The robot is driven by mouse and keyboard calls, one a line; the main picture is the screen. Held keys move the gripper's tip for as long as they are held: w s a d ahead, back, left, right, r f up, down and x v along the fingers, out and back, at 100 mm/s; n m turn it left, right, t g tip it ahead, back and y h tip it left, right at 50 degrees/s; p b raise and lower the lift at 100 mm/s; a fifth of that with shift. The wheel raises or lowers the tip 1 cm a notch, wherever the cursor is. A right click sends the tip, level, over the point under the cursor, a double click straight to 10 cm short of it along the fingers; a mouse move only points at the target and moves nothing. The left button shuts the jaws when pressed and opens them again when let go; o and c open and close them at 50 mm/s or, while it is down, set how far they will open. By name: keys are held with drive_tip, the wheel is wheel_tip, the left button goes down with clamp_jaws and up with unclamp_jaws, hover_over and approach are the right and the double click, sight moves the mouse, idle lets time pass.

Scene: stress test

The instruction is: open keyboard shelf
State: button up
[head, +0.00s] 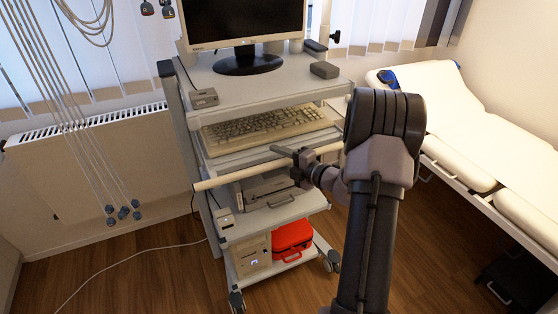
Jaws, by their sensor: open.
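The keyboard shelf (222,153) is a pale pull-out shelf under the cart's top, with a beige keyboard (262,127) lying on it. A long pale bar (236,180) runs across the cart's front just below the shelf. My gripper (292,164) is in front of the cart near the middle of this bar, just below the shelf edge. It is open, and nothing shows between its fingers. I cannot tell whether a finger touches the bar. My arm hides the right end of the bar and part of the cart's right side.
A monitor (243,22) stands on the cart top with small grey boxes. Lower shelves hold a grey device (270,190) and a red case (292,239). A padded bed (460,115) stands right, a radiator (90,150) left.

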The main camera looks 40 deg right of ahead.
drive_tip(key=shift+c, duration=0.4)
clamp_jaws()
drive_tip(key=shift+r, duration=0.1)
